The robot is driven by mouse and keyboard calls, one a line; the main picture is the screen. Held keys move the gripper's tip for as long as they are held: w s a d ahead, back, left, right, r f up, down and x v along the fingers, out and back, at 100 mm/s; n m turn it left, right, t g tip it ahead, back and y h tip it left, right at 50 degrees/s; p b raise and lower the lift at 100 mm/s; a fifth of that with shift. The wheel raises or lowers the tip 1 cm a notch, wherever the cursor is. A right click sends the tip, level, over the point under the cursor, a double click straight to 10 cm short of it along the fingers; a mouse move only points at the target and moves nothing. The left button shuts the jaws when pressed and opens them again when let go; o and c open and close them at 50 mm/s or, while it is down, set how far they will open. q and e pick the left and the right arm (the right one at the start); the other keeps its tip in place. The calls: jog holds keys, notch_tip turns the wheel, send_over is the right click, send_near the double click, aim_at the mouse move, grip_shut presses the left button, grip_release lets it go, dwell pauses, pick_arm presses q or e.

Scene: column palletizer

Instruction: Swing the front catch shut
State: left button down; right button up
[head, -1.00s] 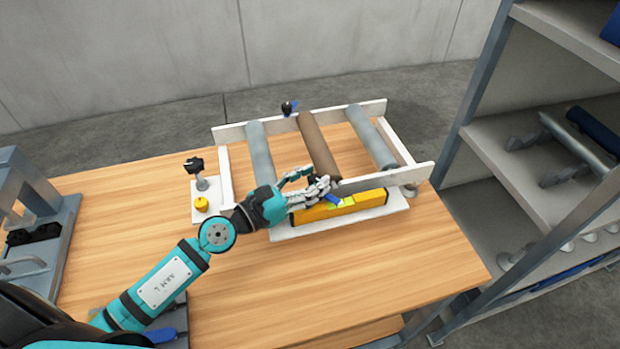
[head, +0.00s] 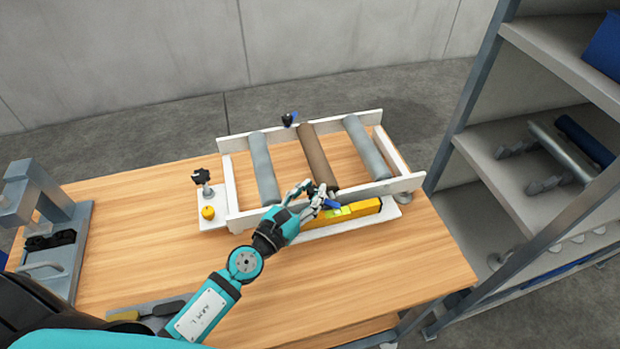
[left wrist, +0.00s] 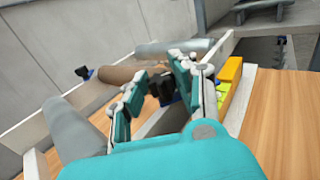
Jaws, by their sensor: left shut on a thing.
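The front catch (head: 332,204), black with a blue lever, sits on the front rail (head: 385,188) of the white roller frame, at the near end of the brown roller (head: 318,158). My left gripper (head: 319,198) is shut on the catch, and its fingers hide part of it. In the left wrist view the black part of the catch (left wrist: 162,86) shows between the fingers (left wrist: 166,76), with a little blue below it. The blue lever points outward to the lower right in the head view. My right gripper is not in view.
A yellow spirit level (head: 362,209) lies along the front rail, right beside my fingers. Grey rollers (head: 263,168) flank the brown one. A back catch (head: 289,119) sits on the rear rail. A black knob (head: 202,177) and yellow button (head: 208,212) stand left.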

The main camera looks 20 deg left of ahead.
pick_arm(q)
jog(key=n+y, duration=0.1)
jog(key=y+p, duration=0.1)
jog(key=shift+d+r+n+t+y+p, duration=0.2)
jog(key=shift+r+n+t+y+p, duration=0.1)
jog(key=shift+n, duration=0.1)
jog(key=n+y, duration=0.1)
jog(key=y, duration=0.2)
jog(key=shift+d+f+n, duration=0.1)
jog(key=shift+f+n, duration=0.15)
jog(key=shift+n, duration=0.15)
jog(key=n+y, duration=0.2)
jog(key=y, duration=0.1)
jog(key=shift+d+f, duration=0.1)
jog(key=shift+n+g+y+b, duration=0.5)
jog(key=shift+n+y, duration=0.5)
jog(key=shift+y, duration=0.5)
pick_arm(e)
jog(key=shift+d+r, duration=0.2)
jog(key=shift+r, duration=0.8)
pick_arm(q)
jog(key=shift+y, duration=0.3)
jog(key=c, duration=1)
grip_release()
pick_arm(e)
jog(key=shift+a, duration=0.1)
pick_arm(q)
jog(key=v, duration=1.2)
